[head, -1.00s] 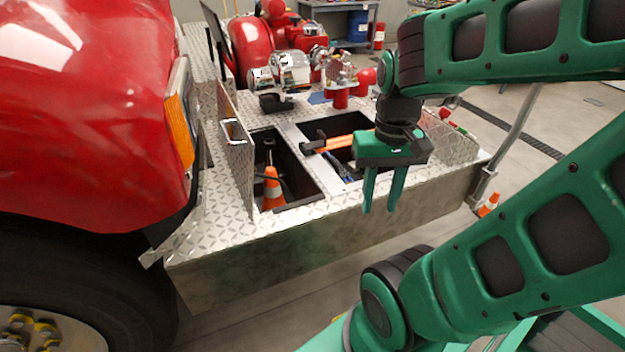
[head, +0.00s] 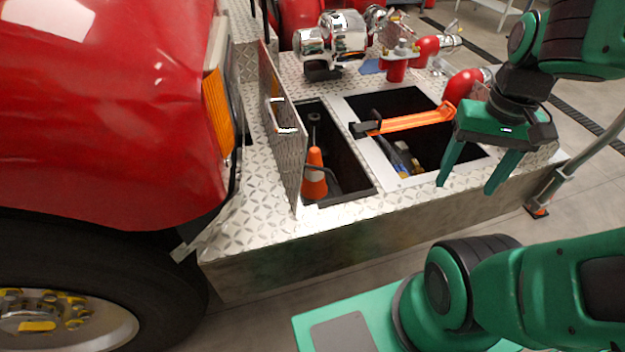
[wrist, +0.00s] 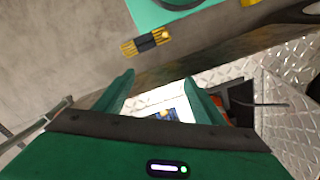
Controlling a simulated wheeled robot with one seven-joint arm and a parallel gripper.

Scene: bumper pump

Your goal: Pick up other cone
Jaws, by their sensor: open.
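My gripper (head: 466,188) is open and empty, fingers pointing down, in front of the right compartment and well right of the cone. Its open fingers also show in the wrist view (wrist: 159,80), with the bumper deck beyond them. I cannot make out a cone clearly there.
An upright diamond-plate lid (head: 285,135) stands along the left compartment's left side. An orange bar with a black end (head: 415,121) crosses the right compartment (head: 430,155). Chrome and red pump fittings (head: 340,38) stand behind. The grey pole (head: 580,165) rises at right.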

